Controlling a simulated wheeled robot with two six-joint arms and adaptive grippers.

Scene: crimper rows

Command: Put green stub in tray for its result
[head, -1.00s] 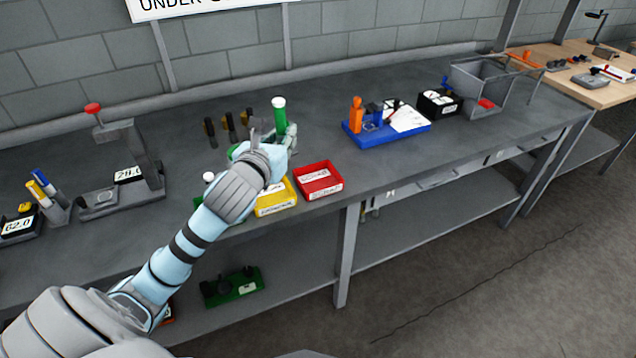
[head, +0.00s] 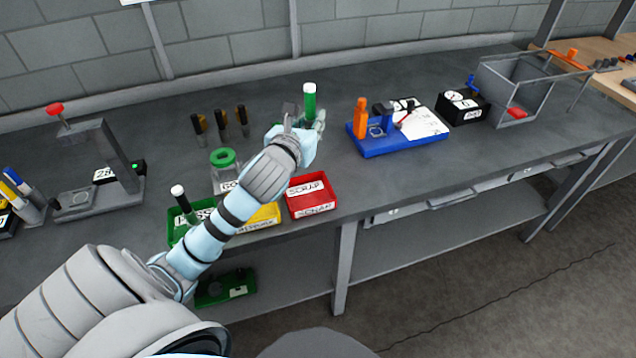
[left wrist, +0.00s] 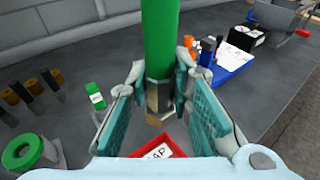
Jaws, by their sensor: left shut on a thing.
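My left gripper (head: 304,124) is shut on the green stub (head: 310,102), which stands upright in it with a white top end. The stub also shows in the left wrist view (left wrist: 160,40), between the teal-padded fingers (left wrist: 160,92). It is held above the bench, behind the red tray (head: 312,208), whose label reads SCRAP. The yellow tray (head: 268,217) is left of it, partly hidden by my arm. The green tray (head: 174,226) is further left, with a dark, white-topped stub (head: 181,199) in it. My right gripper is out of view.
Several dark stubs (head: 222,122) stand behind that. A press with a red knob (head: 112,150) is at left. A blue tray with tools (head: 400,140) is right. Another green item (left wrist: 95,95) shows in the wrist view.

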